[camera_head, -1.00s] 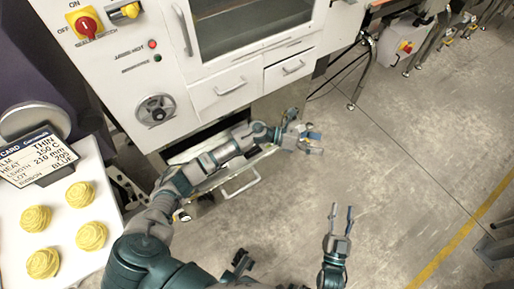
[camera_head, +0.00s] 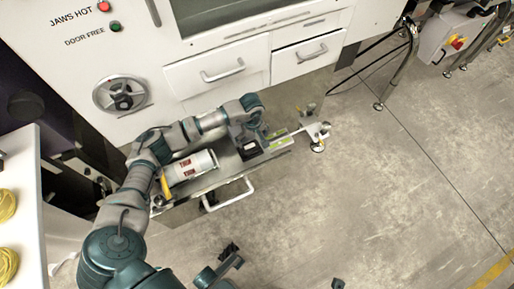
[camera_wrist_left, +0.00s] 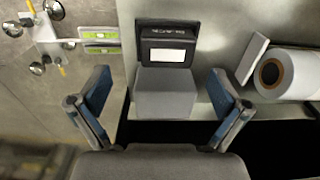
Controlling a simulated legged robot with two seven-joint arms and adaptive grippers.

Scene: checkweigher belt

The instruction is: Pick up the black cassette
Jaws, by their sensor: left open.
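The black cassette (camera_wrist_left: 167,50) stands on a grey shelf in the left wrist view. It has a white label and the word BLACK, with a plain grey block (camera_wrist_left: 165,92) on its near side. My left gripper (camera_wrist_left: 160,76) is open. Its two blue-padded fingers stand to either side of the grey block, apart from it, with the cassette just beyond. In the head view the left gripper (camera_head: 247,134) is over the shelf, and the dark cassette (camera_head: 250,150) shows partly beside it. Only a dark tip of my right gripper (camera_head: 338,284) shows at the bottom edge.
A white roll (camera_head: 190,168) lies on the shelf to the left; it also shows in the wrist view (camera_wrist_left: 290,73). Green-vialed metal fittings (camera_wrist_left: 100,40) are at the other side. The shelf has a handle (camera_head: 230,196). White drawers (camera_head: 220,72) stand behind. Open floor lies right.

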